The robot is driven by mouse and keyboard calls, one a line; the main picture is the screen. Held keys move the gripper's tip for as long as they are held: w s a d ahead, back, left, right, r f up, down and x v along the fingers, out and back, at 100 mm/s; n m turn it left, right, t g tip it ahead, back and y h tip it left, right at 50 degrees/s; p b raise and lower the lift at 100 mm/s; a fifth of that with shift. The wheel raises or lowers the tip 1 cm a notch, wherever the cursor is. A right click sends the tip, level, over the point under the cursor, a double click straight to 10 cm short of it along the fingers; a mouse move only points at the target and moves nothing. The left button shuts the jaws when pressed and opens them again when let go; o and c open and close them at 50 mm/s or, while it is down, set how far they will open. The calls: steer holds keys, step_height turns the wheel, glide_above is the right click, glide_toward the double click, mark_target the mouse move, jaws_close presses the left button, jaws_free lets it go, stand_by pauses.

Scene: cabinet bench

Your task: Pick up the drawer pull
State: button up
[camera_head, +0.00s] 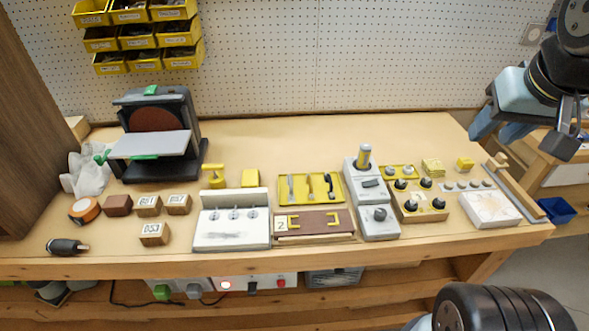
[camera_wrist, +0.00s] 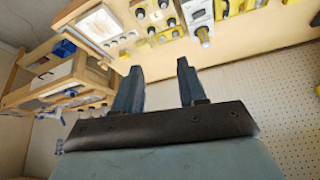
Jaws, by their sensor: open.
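No single part can be told for certain as the drawer pull. A dark handle-shaped piece (camera_head: 329,186) lies in a yellow tray (camera_head: 310,202) at the middle of the bench, with slim metal pieces to its left. In front of the tray is a brown board (camera_head: 313,224) marked 2, with two yellow bracket-shaped pieces on it. My gripper (camera_head: 494,136) is raised at the right of the head view, well away from these. In the wrist view its two fingers (camera_wrist: 160,68) are apart with nothing between them.
A knob box (camera_head: 418,208) and white-topped box (camera_head: 489,209) lie further right. A white switch box (camera_head: 231,228) is left of the board. A sander (camera_head: 158,135) stands back left.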

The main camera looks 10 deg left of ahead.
steer(key=shift+w, duration=0.1)
steer(key=n+h, duration=0.1)
steer(key=n, duration=0.2)
glide_above(290, 183)
steer(key=s+a, duration=0.1)
steer(key=s, duration=0.5)
step_height(290, 183, down, 21)
steer(key=shift+g, duration=0.3)
steer(key=shift+x, duration=6.7)
steer(key=shift+a, duration=0.1)
steer(key=shift+c, duration=0.2)
jaws_close()
